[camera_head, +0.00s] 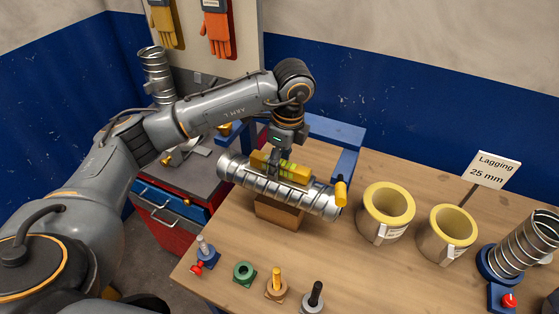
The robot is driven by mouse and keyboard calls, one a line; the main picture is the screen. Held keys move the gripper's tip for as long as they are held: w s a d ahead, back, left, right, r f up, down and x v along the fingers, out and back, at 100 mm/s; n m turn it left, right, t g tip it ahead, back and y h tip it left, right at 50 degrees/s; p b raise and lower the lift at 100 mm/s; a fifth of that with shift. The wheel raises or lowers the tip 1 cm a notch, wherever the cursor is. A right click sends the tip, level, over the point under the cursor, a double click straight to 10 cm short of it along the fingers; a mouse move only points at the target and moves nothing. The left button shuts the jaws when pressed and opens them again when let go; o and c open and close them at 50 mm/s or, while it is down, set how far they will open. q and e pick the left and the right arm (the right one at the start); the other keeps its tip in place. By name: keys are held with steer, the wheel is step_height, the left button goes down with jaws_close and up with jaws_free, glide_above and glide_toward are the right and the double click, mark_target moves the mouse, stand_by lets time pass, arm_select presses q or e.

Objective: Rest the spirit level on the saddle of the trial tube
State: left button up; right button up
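The spirit level (296,173) is a yellow bar with greenish vials, lying lengthwise along the top of the trial tube (316,200). The trial tube is a shiny ribbed metal duct resting on a brown block (278,213) on the table. The level looks in contact with the tube, but its underside is hidden. My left gripper (273,162) points down over the left part of the level. One dark finger shows in front of the level, and the gripper looks shut on it; the far finger is hidden. My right gripper is not in view.
Two yellow-rimmed lagging rings (372,225) and a sign (491,170) stand right of the tube. A spiral duct (524,244) stands at the far right. Several small coloured fittings (244,272) line the front edge. A yellow-handled item (341,192) is at the tube's right end.

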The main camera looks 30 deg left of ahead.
arm_select(q)
steer(key=shift+r, duration=0.15)
step_height(320, 180, up, 12)
steer(key=d, duration=0.1)
steer(key=shift+d+f, duration=0.2)
steer(key=shift+d, duration=0.05)
stand_by(0.3)
